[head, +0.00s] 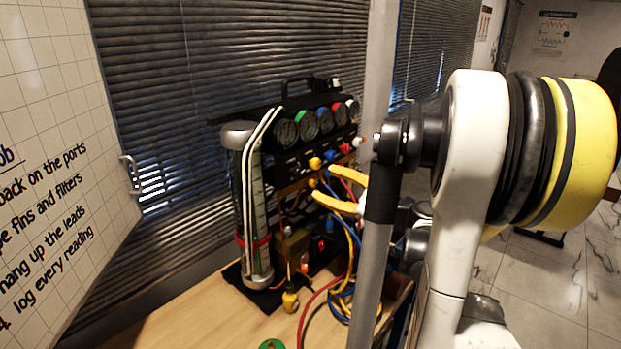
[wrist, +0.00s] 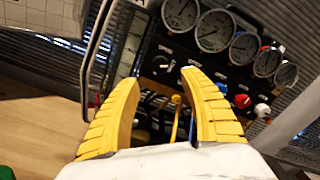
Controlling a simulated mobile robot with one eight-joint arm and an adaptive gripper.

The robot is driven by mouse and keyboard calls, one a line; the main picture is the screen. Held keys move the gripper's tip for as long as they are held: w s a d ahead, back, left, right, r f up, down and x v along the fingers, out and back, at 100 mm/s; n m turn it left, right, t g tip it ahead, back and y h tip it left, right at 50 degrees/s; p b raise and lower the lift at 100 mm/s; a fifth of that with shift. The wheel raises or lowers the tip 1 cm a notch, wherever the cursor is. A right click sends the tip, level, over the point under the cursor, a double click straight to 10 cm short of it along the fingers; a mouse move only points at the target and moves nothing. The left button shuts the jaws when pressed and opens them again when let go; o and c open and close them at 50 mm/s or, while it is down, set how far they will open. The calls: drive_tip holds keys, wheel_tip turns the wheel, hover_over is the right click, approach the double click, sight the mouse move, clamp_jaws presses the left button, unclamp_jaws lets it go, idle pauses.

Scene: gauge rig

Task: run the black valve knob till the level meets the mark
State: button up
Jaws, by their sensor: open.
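The rig (head: 300,150) stands on a wooden table. At its left is an upright clear gauge tube (head: 257,200) with a red band (head: 257,243) around its lower part. I cannot make out the liquid level. What looks like the black valve knob (wrist: 162,64) shows in the wrist view on the dark panel below the dials, just beyond my fingertips; I cannot pick it out in the head view. My gripper (head: 322,181) is open and empty in front of the panel. Its yellow fingers also show in the wrist view (wrist: 160,78), spread apart, with no contact visible.
A row of dials (head: 308,125) tops the panel. Yellow (head: 315,163), blue (head: 329,155) and other coloured knobs run to the right. Loose cables (head: 345,290) hang in front. A whiteboard (head: 50,130) stands left. The table's front left (head: 190,315) is clear.

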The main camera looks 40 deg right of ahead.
sight(301, 174)
drive_tip(key=shift+s+d, duration=0.1)
drive_tip(key=shift+s, duration=1.15)
drive_tip(key=w+n, duration=0.4)
drive_tip(key=n, duration=0.3)
drive_tip(key=w+n, duration=0.4)
drive_tip(key=n, duration=0.3)
drive_tip(key=w+a+n, duration=0.1)
drive_tip(key=w+n, duration=0.3)
drive_tip(key=n, duration=0.3)
drive_tip(key=shift+w+n+b, duration=0.2)
drive_tip(key=shift+n+b, duration=0.1)
drive_tip(key=shift+b, duration=0.05)
